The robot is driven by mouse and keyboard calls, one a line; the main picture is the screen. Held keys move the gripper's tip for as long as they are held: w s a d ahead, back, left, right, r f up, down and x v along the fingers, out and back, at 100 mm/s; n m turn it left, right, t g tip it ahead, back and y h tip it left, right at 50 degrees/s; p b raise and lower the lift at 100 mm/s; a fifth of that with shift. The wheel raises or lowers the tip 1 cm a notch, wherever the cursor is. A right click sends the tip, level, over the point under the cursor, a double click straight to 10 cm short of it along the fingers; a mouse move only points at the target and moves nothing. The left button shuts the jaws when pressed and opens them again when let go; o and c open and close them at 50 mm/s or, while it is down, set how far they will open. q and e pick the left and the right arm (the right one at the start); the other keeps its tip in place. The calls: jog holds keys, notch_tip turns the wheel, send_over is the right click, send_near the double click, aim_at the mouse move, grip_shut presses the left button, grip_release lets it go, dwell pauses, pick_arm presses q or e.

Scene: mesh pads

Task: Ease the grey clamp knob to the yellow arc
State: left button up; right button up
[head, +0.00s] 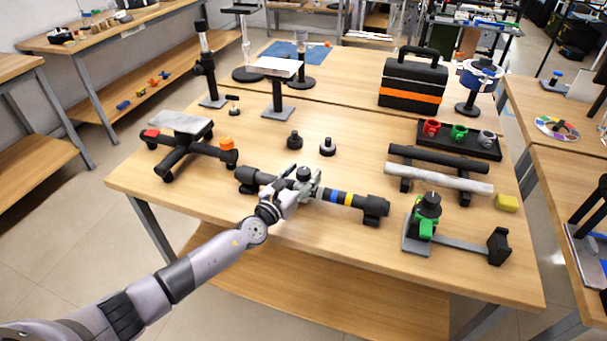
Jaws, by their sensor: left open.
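A dark bar (368,203) lies on short feet across the front of the wooden table, with coloured bands, one of them a yellow band (348,199). A dark grey round knob (303,173) sits at the bar's middle, left of the bands; I take it for the clamp knob. My left gripper (301,183) is open at this knob, its fingers around or beside it; contact cannot be told. The gripper and wrist hide part of the bar and the clamp beneath. My right gripper is out of view.
Two dark knobs (327,147) stand behind the bar. A stand with an orange knob (227,143) is at left. A green-clamped fixture (427,228) and yellow block (506,202) are at right. A black toolbox (413,80) stands behind. The table's front strip is clear.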

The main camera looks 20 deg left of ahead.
pick_arm(q)
jog(key=shift+w+d, duration=0.1)
jog(key=shift+w, duration=0.25)
